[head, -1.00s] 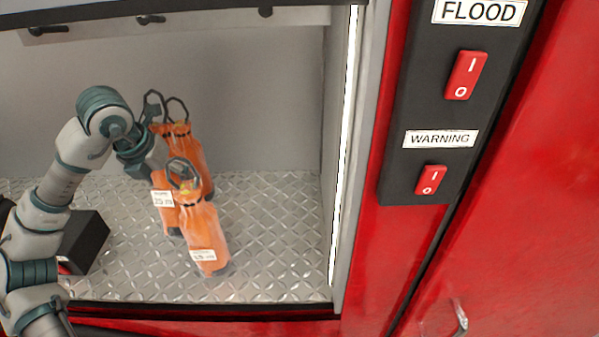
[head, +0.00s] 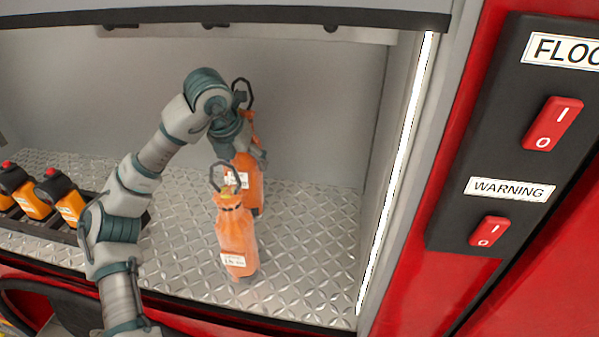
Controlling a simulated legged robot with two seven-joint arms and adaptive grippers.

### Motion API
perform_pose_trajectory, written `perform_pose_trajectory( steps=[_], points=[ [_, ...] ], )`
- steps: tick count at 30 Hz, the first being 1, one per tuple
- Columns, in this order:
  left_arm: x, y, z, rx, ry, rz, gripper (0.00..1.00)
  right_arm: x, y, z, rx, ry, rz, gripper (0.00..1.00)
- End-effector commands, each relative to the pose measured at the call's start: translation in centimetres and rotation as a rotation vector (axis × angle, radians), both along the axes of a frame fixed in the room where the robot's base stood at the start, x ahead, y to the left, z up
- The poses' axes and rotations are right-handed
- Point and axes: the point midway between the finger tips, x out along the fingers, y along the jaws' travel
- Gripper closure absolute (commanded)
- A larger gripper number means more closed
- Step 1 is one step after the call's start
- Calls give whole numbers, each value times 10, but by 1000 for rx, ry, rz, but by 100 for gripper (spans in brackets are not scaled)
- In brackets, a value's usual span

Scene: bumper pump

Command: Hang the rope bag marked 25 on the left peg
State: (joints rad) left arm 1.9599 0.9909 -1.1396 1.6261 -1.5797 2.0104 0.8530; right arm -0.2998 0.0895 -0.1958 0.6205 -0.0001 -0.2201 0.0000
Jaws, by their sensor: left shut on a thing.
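My left gripper (head: 252,150) is shut on the rear orange rope bag (head: 250,192), at its upper part. This bag has a white label, too small to read now; in the earlier view it looks like 25. Whether its base touches the floor is hidden. Another orange rope bag (head: 236,235) stands upright in front of it, with a dark loop on top and a label low down. The left peg (head: 117,27) is at the top left, bare. My right gripper is not in view.
A middle peg (head: 210,26) and a right peg (head: 331,29) are also on the rail. Yellow-orange devices (head: 70,205) sit in a dark holder at left. The compartment's right wall (head: 378,150) bounds the tread-plate floor (head: 305,240), bare at right.

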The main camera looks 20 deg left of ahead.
Motion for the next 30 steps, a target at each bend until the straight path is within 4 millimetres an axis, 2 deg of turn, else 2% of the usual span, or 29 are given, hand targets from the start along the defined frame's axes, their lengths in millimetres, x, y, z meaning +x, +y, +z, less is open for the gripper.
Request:
perform_pose_trajectory(
  steps=[3,9,14,18,21,24,30],
  points=[
    [30,-16,2,-4,1,-5,97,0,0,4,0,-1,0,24],
    [75,-40,6,-1,0,-2,97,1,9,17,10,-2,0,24],
    [105,-55,8,1,-3,-2,97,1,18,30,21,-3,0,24],
    [126,-63,7,-1,-2,-2,97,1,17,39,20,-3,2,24],
    [139,-67,5,-1,-2,-1,97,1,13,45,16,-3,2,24],
    [137,-64,-12,0,-2,-1,97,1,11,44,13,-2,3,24],
    [136,-64,-27,-1,-4,-1,97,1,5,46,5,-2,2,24]
  ],
)
